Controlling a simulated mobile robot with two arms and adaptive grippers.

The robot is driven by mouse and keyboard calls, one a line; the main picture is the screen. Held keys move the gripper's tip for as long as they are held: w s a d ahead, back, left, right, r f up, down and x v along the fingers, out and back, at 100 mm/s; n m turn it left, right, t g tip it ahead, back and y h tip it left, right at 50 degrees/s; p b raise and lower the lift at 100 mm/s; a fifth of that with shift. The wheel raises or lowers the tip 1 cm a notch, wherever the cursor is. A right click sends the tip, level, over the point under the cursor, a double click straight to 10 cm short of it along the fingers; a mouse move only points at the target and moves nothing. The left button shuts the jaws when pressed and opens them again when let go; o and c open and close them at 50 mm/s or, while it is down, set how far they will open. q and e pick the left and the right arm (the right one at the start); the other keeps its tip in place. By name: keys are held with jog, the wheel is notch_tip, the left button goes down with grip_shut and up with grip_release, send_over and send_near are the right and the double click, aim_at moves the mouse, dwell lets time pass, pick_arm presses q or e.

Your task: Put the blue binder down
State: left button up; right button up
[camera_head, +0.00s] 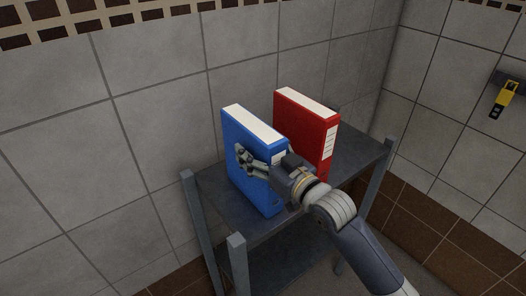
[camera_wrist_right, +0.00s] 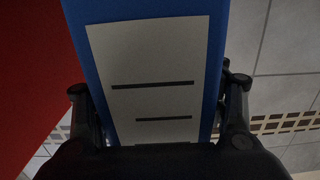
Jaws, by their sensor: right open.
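The blue binder (camera_head: 246,165) stands upright on the top shelf of a dark metal rack (camera_head: 215,190). My right gripper (camera_head: 265,166) is at the binder's spine side, with one finger on its near left face; the other finger is hidden in the head view. In the right wrist view the binder's blue spine with its white label (camera_wrist_right: 150,75) fills the middle. My right gripper (camera_wrist_right: 160,115) is open, with one finger on each side of the spine. I cannot tell whether the fingers touch it. My left gripper is not in view.
A red binder (camera_head: 305,125) stands upright on the same shelf, right of and behind the blue one, with a narrow gap between. Rack posts rise at the corners. Tiled walls close off the back and right. A yellow and black object (camera_head: 504,97) hangs on the right wall.

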jog(key=b+v, duration=0.3)
jog(key=v, duration=0.9)
jog(key=shift+r, duration=0.2)
